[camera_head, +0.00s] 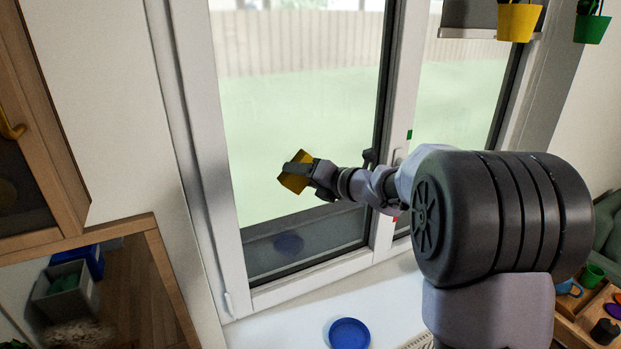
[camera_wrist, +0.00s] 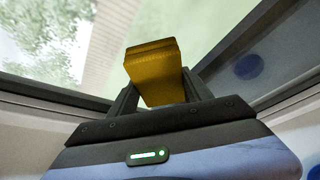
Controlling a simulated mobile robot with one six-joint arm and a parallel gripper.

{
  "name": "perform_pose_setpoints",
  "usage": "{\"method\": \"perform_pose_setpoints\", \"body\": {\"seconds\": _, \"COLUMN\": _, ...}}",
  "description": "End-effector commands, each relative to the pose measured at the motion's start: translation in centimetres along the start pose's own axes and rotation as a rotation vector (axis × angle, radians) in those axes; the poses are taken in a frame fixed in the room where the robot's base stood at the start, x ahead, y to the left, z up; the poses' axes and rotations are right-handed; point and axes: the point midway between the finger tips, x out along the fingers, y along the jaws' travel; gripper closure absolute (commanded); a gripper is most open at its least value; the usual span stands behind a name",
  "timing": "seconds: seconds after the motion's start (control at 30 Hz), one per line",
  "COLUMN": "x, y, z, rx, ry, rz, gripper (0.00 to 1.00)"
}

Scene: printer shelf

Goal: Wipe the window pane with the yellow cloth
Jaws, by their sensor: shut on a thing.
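The yellow cloth (camera_head: 295,172) is a folded block held in my gripper (camera_head: 302,170) in front of the window pane (camera_head: 300,120). In the wrist view the cloth (camera_wrist: 153,72) sits between the two fingers of my gripper (camera_wrist: 158,92), which is shut on it. The pane (camera_wrist: 210,30) is behind the cloth there. The cloth is at the pane's lower middle in the head view. I cannot tell whether it touches the glass.
A white window frame (camera_head: 205,150) surrounds the pane. A blue dish (camera_head: 348,334) lies on the white sill below. Yellow (camera_head: 518,22) and green (camera_head: 591,28) pots hang at the upper right. A wooden-framed cabinet (camera_head: 40,130) stands at the left.

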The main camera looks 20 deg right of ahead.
Motion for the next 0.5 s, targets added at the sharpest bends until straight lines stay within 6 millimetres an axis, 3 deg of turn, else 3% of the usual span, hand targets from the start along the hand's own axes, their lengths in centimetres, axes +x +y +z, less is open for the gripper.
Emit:
{"method": "perform_pose_setpoints", "body": {"seconds": 0.3, "x": 1.0, "y": 2.3, "z": -2.2, "rx": -0.001, "ry": 0.001, "rz": 0.002, "gripper": 0.75}}
{"method": "perform_pose_setpoints", "body": {"seconds": 0.5, "x": 0.5, "y": 3.5, "z": -1.1, "rx": -0.001, "ry": -0.001, "rz": 0.002, "gripper": 0.75}}
